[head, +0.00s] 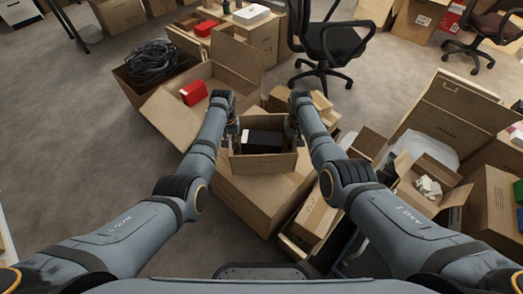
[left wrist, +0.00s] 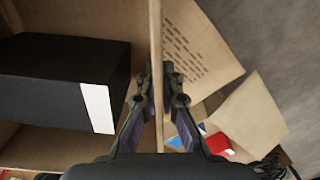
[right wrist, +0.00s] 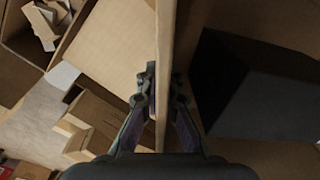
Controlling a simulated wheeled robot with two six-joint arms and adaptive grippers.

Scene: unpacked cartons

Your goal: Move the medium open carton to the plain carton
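The open carton (head: 264,164) holds a black box with a white label (head: 262,140). It stands on top of a larger closed carton (head: 250,195). My left gripper (head: 232,132) is at its left wall; in the left wrist view its fingers (left wrist: 159,88) close on both faces of that wall (left wrist: 155,40). My right gripper (head: 293,122) is at the right wall; in the right wrist view its fingers (right wrist: 164,88) pinch that wall (right wrist: 166,40). The black box also shows in the left wrist view (left wrist: 50,85). I cannot tell which carton is the plain one.
A wide open carton with a red box (head: 193,93) lies at left, beside a carton of black cables (head: 152,62). Open cartons (head: 425,190) crowd the right. A narrow carton (head: 313,215) stands close by at right. An office chair (head: 335,42) is behind. Carpet at left (head: 80,140) is clear.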

